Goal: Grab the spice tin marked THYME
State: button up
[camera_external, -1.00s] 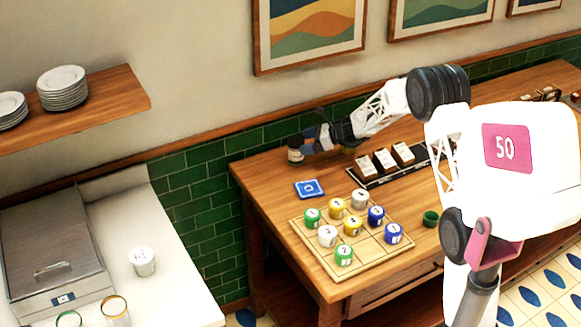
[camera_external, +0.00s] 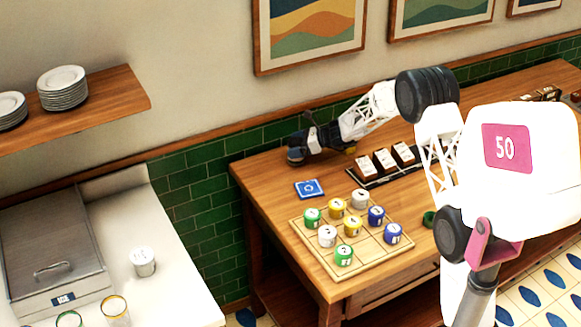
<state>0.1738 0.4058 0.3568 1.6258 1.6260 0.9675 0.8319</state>
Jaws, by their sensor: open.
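My gripper (camera_external: 297,155) is low over the far left corner of the wooden table, close to the wall. It is open. A small dark jar or tin stands at this spot in the earlier frame; now the gripper covers most or all of it. I cannot tell whether the fingers are around it or just above it. A small yellowish thing (camera_external: 349,150) shows partly from behind my wrist. No label reading THYME can be made out at this size.
A blue square (camera_external: 309,188) lies in front of the gripper. A board (camera_external: 310,240) holds several coloured, marked cans. A dark rack (camera_external: 372,180) with white-labelled blocks stands to the right, and a green cup (camera_external: 429,218) near the board. The wall is close behind.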

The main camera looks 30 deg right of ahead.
jog(key=shift+c, duration=0.4)
jog(key=c, duration=0.9)
jog(key=shift+c, duration=0.3)
jog(key=shift+r, duration=0.1)
jog(key=shift+r, duration=0.4)
notch_tip(320, 180, up, 3)
jog(key=shift+f, duration=0.1)
jog(key=s+r, duration=0.1)
jog(key=s, duration=1.5)
jog(key=shift+a, duration=0.15)
jog(key=shift+r, duration=0.1)
